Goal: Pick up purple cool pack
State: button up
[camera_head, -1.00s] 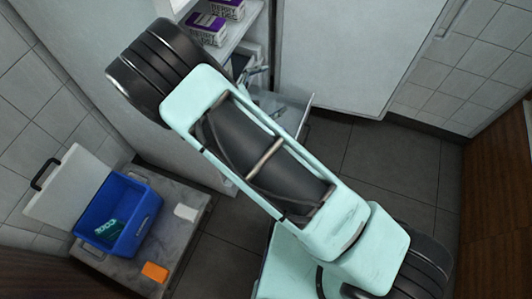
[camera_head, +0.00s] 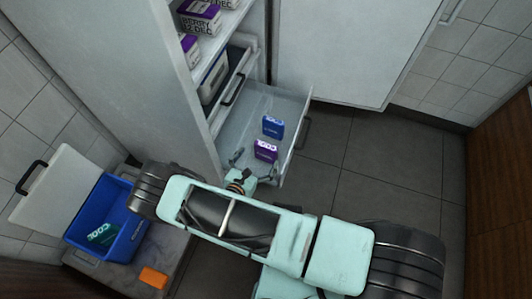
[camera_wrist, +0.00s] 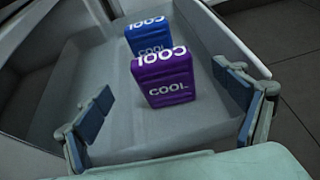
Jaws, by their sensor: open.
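The purple cool pack (camera_head: 265,151) stands in the open pull-out drawer (camera_head: 295,142) of the fridge or freezer. It also shows in the wrist view (camera_wrist: 164,82), upright with "COOL" on its face. My gripper (camera_head: 252,168) is over the near end of the drawer. In the wrist view my gripper (camera_wrist: 168,112) is open, its blue-padded fingers well apart to the left and right of the purple pack. The pack stands beyond the fingertips, and nothing is held. A blue cool pack (camera_head: 273,127) stands right behind the purple one and shows in the wrist view too (camera_wrist: 150,38).
A blue cool box (camera_head: 122,245) with its white lid open stands at left, with a teal pack (camera_head: 101,235) inside. An orange item (camera_head: 153,278) lies beside it. Purple-and-white boxes (camera_head: 199,18) sit on the shelf above. The drawer walls are close around the packs.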

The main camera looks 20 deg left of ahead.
aim_at(264, 150)
jog(key=b+x, duration=0.2)
jog(key=x, duration=0.5)
jog(key=shift+w+d+f, duration=0.1)
jog(key=shift+w, duration=0.15)
jog(key=c, duration=1.6)
